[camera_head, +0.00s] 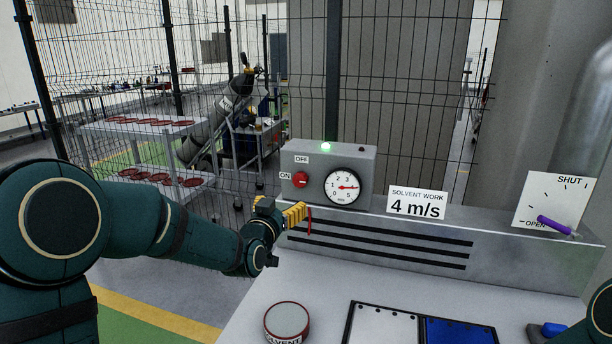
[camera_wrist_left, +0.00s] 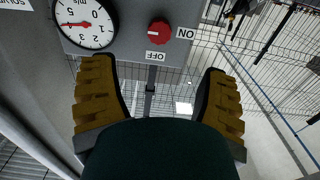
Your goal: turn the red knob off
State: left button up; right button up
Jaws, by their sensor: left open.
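The red knob (camera_head: 301,180) is on the front of a grey control box (camera_head: 359,160), between the OFF label (camera_head: 302,160) above it and the ON label (camera_head: 286,175) to its left. In the left wrist view the knob (camera_wrist_left: 160,32) shows whole, with a small pale mark I cannot read for certain. My left gripper (camera_head: 297,213) is just below the knob in the head view. Its yellow fingers are open and empty, spread to either side below the knob in the wrist view (camera_wrist_left: 155,66), apart from it. My right gripper is out of view.
A gauge (camera_head: 342,187) sits right of the knob, its needle near 4. A green lamp (camera_head: 326,147) is lit on the box. A "4 m/s" sign (camera_head: 416,203) and a purple-handled valve (camera_head: 556,226) stand farther right. A solvent tin (camera_head: 287,322) is on the bench. Wire fencing (camera_head: 420,110) is behind.

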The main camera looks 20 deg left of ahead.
aim_at(299, 182)
pick_arm(q)
jog(key=w, duration=1.3)
jog(key=shift+w+d, duration=0.25)
jog(key=shift+r, duration=0.1)
jog(key=c, duration=1.2)
